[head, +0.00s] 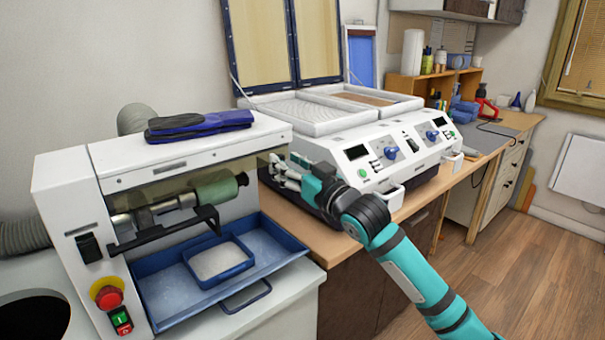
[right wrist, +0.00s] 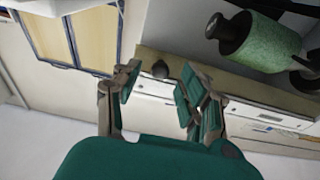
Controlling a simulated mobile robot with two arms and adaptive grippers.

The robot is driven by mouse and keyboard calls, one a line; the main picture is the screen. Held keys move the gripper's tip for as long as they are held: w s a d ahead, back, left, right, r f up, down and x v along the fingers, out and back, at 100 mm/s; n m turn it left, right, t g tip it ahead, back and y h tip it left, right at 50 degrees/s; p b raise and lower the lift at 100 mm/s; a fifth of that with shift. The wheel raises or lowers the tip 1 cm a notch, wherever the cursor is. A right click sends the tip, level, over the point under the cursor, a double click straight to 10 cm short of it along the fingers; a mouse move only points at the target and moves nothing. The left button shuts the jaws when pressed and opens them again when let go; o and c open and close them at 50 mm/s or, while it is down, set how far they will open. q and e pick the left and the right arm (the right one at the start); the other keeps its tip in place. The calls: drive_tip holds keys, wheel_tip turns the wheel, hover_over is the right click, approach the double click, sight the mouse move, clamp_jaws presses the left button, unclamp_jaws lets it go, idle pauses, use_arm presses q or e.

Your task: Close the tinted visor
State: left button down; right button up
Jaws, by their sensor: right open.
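The tinted visor (head: 262,158) is a see-through olive-brown panel at the top of the front opening of the white grinding machine (head: 65,195). The green roller (head: 216,191) and its shaft show in the opening below it. In the right wrist view the visor looks like a brownish strip (right wrist: 215,84), with a dark knob (right wrist: 160,69) at its edge between my fingers. My right gripper (head: 283,171) is open at the right end of the visor; it also shows in the wrist view (right wrist: 160,92). I cannot tell whether it touches the visor. My left gripper is out of view.
A black bar handle (head: 165,237) sticks out in front of the roller. A blue tray (head: 155,315) with a smaller blue tray lies below. A white forming press (head: 330,152) with raised lids stands close behind my gripper.

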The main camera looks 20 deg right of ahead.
drive_tip(key=v, duration=1.1)
